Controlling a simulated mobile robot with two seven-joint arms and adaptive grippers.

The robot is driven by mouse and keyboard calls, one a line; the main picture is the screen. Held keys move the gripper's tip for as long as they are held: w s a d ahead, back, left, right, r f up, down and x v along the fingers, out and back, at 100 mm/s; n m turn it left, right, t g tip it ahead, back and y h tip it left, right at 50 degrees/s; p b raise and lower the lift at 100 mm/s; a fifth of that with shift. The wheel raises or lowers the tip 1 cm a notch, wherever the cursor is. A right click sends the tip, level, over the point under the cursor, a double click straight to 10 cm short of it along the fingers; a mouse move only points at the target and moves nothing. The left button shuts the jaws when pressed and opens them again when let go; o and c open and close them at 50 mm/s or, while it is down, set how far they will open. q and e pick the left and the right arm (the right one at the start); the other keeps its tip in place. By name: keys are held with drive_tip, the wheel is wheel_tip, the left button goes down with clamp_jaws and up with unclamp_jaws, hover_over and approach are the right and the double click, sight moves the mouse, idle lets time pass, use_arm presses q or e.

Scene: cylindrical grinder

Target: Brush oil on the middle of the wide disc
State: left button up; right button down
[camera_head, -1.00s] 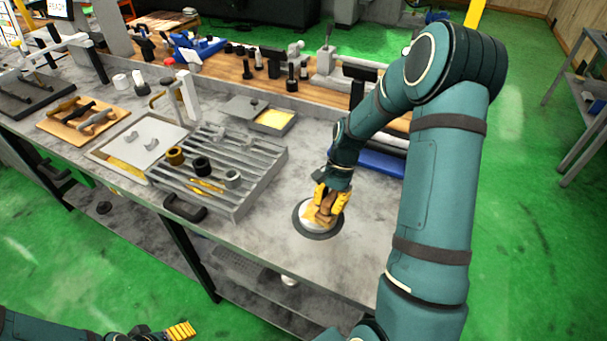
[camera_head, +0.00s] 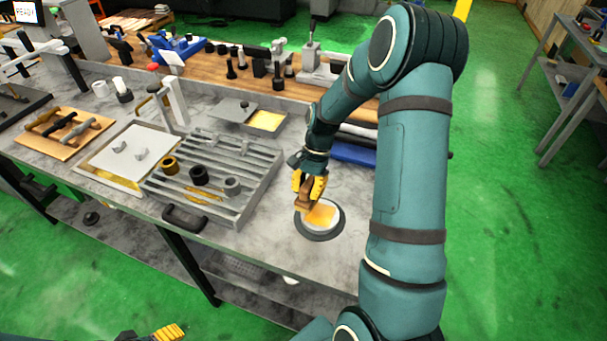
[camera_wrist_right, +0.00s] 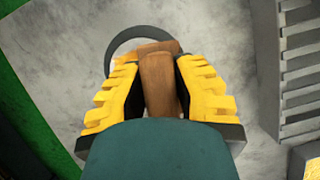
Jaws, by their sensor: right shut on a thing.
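The wide disc (camera_head: 333,229) lies flat on the grey bench top, with a dark rim and a pale middle. An orange-yellow patch (camera_head: 322,213) shows on its middle. My right gripper (camera_head: 306,203) is shut on a brush with a brown wooden handle (camera_wrist_right: 158,82), over the disc's upper-left part. In the right wrist view the disc's dark rim (camera_wrist_right: 117,42) shows behind the brush. My left gripper (camera_head: 168,333) is at the bottom edge, away from the bench; its jaw opening is unclear.
A slotted grey rack (camera_head: 253,180) with several rings stands left of the disc. A shallow tray with yellow content (camera_head: 266,121) and a grey lid lies behind it. A blue item (camera_head: 354,152) lies behind my right arm. Bare bench top surrounds the disc.

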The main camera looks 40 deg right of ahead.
drive_tip(key=r+p, duration=0.1)
drive_tip(key=r, duration=0.1)
drive_tip(key=shift+w+r+p, duration=0.2)
drive_tip(key=shift+r+p, duration=0.1)
drive_tip(key=shift+p, duration=0.1)
drive_tip(key=shift+s+r+p, duration=0.1)
drive_tip(key=shift+r+p, duration=0.65)
drive_tip(key=shift+r, duration=0.3)
drive_tip(key=shift+f, duration=0.1)
